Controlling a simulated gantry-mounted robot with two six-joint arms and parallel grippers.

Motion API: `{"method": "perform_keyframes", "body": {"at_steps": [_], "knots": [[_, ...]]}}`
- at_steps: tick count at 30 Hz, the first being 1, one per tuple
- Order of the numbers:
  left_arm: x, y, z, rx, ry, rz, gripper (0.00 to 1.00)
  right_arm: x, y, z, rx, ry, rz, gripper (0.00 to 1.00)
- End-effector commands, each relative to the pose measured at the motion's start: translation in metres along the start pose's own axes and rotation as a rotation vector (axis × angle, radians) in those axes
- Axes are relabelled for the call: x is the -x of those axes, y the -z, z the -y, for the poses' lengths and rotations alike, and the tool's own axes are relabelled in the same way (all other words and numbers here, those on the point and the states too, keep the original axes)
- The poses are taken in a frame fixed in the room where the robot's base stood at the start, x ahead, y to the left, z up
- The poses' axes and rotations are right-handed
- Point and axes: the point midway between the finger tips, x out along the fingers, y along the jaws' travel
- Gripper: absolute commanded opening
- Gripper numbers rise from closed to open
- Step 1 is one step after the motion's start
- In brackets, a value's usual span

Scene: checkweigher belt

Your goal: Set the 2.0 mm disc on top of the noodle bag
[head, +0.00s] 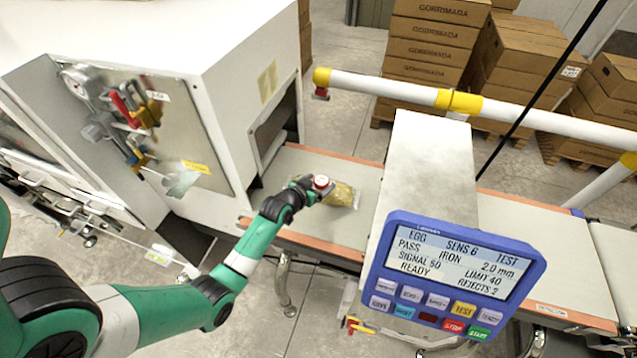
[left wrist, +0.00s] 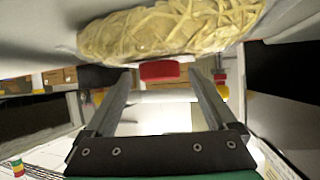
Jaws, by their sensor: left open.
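The noodle bag (head: 342,195) is a clear bag of yellow noodles lying on the belt, just outside the opening of the white machine. It also fills the top of the left wrist view (left wrist: 170,28). The disc (head: 321,182) is red with a white top face and sits at the bag's left part in the head view. In the left wrist view the disc (left wrist: 160,71) shows as a red block against the bag's surface, seemingly resting on it. My left gripper (head: 318,189) is open around the disc, with a gap on each side. My right gripper is not in view.
The blue control panel (head: 452,275) stands in front of the belt and reads 2.0 mm iron. A grey metal housing (head: 430,165) spans the belt to the right of the bag. A white and yellow rail (head: 400,90) runs behind. Stacked cartons (head: 432,50) stand farther back.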

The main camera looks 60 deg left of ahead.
Motion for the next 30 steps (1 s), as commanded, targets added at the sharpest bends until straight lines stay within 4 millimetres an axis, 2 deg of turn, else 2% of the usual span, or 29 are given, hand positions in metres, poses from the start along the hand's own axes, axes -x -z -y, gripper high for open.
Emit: {"method": "perform_keyframes", "body": {"at_steps": [5,8,18,21,25,30], "knots": [[0.002,0.003,0.0,0.0,0.0,0.0,0.91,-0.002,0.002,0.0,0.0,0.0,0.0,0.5],[0.011,0.004,0.0,0.0,0.0,0.001,0.91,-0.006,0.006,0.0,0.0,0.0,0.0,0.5],[0.091,0.005,0.0,0.001,0.001,0.0,0.91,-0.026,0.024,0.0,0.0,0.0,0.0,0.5],[0.108,0.004,0.0,0.001,0.0,0.001,0.91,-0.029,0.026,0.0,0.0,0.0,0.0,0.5],[0.12,0.004,0.0,0.001,0.0,0.0,0.91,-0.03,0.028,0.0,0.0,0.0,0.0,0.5],[0.122,0.003,0.0,0.0,0.0,0.001,0.91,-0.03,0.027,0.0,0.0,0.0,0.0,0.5]]}}
